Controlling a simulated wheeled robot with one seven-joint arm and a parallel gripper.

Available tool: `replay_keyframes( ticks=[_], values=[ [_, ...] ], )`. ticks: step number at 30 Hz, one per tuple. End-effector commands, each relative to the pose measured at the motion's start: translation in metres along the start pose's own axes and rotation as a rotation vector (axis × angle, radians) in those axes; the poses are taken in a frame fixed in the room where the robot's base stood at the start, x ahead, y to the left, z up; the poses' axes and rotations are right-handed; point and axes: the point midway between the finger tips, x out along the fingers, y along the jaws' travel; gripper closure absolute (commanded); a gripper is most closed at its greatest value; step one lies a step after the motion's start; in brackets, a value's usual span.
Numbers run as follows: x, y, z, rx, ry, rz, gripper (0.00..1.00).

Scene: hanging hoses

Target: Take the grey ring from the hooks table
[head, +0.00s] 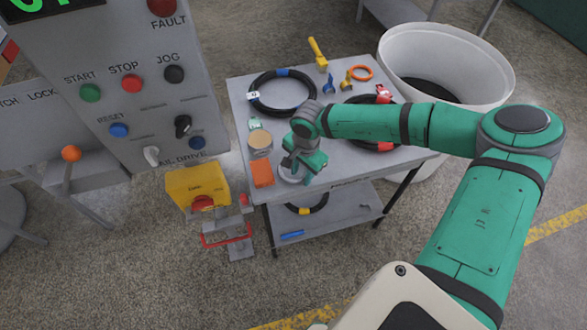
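The grey table (330,175) stands in the middle of the head view. A pale grey ring-like thing (289,178) shows near its front edge, partly hidden by my gripper. My gripper (297,172) points down at the table's front left, right over or at this grey thing. I cannot tell whether they touch. The fingers are too small and too covered to tell whether they are open or shut.
On the table are a black hose coil (252,102), another coil (385,147) partly behind my arm, an orange block (262,174), a round tan-topped thing (260,142) and an orange ring (361,72). A white bin (450,50) stands behind right; a control panel (130,125) stands left.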

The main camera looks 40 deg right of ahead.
Motion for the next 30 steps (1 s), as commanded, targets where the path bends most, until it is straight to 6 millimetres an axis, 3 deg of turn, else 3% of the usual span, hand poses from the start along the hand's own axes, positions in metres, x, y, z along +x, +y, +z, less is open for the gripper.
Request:
replay_keyframes(
  ticks=[4, 8, 9, 22, 30],
  values=[
    [0.0, 0.001, -0.001, 0.002, 0.0, 0.0, 0.66],
    [-0.001, 0.002, -0.002, 0.004, 0.0, 0.0, 0.97],
    [-0.001, 0.002, -0.002, 0.004, 0.0, 0.0, 1.0],
    [-0.005, 0.002, -0.002, 0.005, 0.001, 0.0, 1.0],
    [-0.036, 0.002, -0.004, 0.006, 0.003, 0.0, 1.0]
  ],
)
